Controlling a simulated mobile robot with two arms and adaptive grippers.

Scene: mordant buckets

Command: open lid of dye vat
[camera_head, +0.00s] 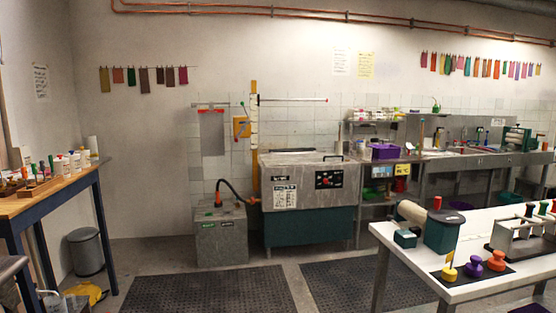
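The dye vat (310,228) stands against the back wall near the middle of the head view. It has a steel upper body with a teal lower part. Its flat grey lid (295,159) lies on top and looks closed. A small dark handle (333,157) shows on the lid towards the right. A black control panel (329,179) with red controls is on the vat's front. Neither of my grippers can be seen in this view.
A grey box (220,236) with a black hose stands left of the vat. Dark floor mats (210,292) lie in front. A wooden bench (50,194) is at left, a bin (86,252) beside it, and a white table (400,250) at right. The floor between is clear.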

